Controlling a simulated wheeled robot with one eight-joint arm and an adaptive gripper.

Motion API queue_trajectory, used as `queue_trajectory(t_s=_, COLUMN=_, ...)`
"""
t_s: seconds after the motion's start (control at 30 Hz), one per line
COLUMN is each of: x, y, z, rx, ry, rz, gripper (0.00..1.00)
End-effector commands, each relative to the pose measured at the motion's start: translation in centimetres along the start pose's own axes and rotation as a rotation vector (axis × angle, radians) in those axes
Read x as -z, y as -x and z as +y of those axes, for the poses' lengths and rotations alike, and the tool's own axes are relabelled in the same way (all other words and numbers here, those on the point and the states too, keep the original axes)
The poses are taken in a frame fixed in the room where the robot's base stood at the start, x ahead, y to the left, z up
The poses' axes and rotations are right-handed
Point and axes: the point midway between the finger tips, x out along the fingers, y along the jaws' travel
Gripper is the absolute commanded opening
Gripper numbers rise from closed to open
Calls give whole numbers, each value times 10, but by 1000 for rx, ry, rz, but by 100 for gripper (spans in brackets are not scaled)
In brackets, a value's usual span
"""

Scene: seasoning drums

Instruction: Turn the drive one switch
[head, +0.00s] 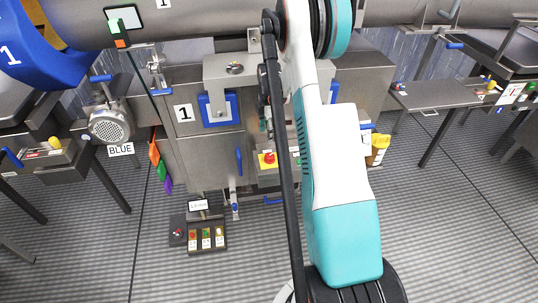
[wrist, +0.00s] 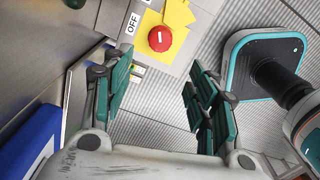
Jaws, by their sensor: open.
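A red knob (wrist: 160,39) with a white mark sits on a yellow plate (wrist: 178,14) in the wrist view, beside an "OFF" label (wrist: 132,23). It looks like the switch; the head view also shows a red knob (head: 268,158) on a yellow-backed panel beside my arm. My gripper (wrist: 160,72) is open and empty, its teal fingers spread to either side. The knob appears beyond the fingertips, between their lines, and nothing touches it. In the head view my gripper (head: 268,118) is small and partly hidden by my arm and cable.
A steel cabinet marked "1" (head: 184,113) carries a blue-framed plate (head: 218,110) left of my gripper. A small control box (head: 206,237) with coloured buttons stands lower left. A yellow container (head: 379,148) is right of my arm. Grey ribbed floor (head: 450,230) is open at right.

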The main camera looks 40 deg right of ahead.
Motion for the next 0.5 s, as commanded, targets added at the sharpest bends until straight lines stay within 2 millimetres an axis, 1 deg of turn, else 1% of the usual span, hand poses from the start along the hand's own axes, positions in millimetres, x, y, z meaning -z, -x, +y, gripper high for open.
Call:
queue_trajectory(t_s=0.17, x=0, y=-25, z=0, rx=0, ry=0, rz=0, gripper=53)
queue_trajectory(t_s=0.5, x=1, y=-91, z=0, rx=0, ry=-1, rz=0, gripper=53)
